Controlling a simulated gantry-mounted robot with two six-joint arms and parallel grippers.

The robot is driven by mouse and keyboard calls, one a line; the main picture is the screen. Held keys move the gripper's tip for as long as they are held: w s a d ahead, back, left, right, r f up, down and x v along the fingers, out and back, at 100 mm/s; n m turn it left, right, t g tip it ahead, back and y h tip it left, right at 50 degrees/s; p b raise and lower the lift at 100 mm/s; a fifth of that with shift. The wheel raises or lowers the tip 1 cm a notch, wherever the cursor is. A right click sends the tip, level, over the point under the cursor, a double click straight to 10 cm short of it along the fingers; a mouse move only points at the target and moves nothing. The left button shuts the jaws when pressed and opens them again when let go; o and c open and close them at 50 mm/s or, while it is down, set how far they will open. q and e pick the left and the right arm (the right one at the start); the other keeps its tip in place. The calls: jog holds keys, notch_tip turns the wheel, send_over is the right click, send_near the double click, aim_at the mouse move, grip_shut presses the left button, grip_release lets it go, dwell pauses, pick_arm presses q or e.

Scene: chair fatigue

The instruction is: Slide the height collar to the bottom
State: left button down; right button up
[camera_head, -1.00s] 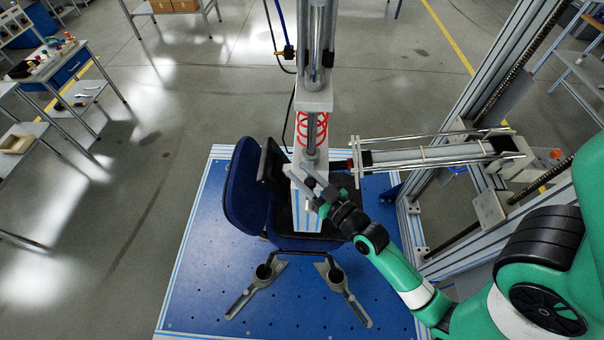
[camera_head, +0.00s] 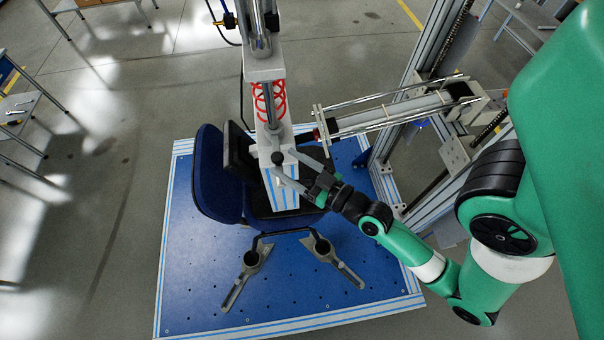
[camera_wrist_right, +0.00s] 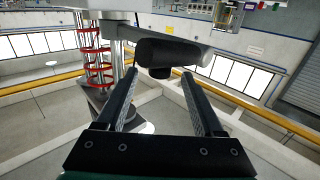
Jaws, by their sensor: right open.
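My left gripper is not in view.
A blue office chair (camera_head: 208,178) stands behind the block on a blue perforated plate (camera_head: 190,290). A red coil (camera_head: 269,100) surrounds the column. A horizontal cylinder (camera_head: 390,112) juts from the right frame. Two grey slotted brackets (camera_head: 248,275) lie in front.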

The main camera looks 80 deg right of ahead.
aim_at(306, 184)
jog(key=b+v, duration=0.1)
jog(key=v, duration=0.2)
jog(key=b+v, duration=0.1)
jog(key=shift+s+a+f+b, duration=0.1)
jog(key=shift+s+f+b, duration=0.15)
jog(key=shift+b, duration=0.1)
jog(key=shift+s+a+r, duration=0.1)
jog(key=shift+r, duration=0.15)
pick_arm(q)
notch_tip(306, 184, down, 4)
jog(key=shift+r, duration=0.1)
